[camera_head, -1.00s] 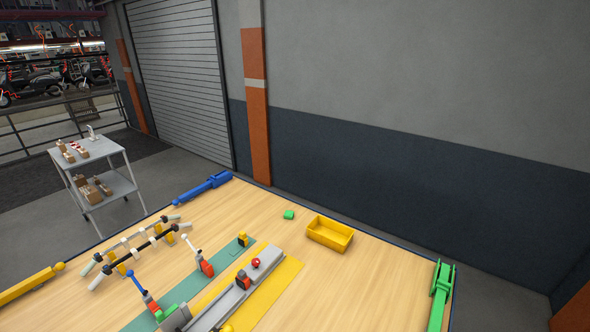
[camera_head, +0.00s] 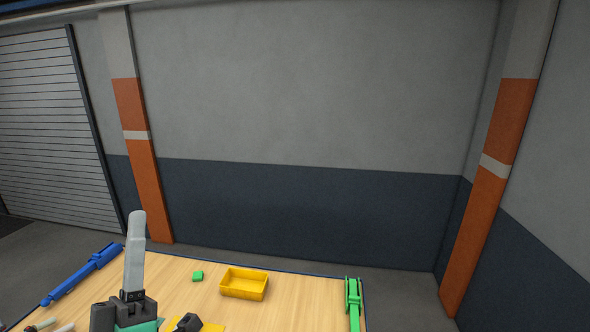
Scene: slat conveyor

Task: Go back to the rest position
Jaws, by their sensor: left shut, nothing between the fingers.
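My left gripper (camera_head: 137,214) stands upright at the lower left of the head view. Its light grey fingers are pressed together and point up, with nothing between them. Its dark body and a teal part below are cut by the bottom edge. It covers part of the wooden table (camera_head: 300,300) and the wall behind. My right gripper is not in view.
The conveyor is mostly out of view. Orange pillars flank the back wall.

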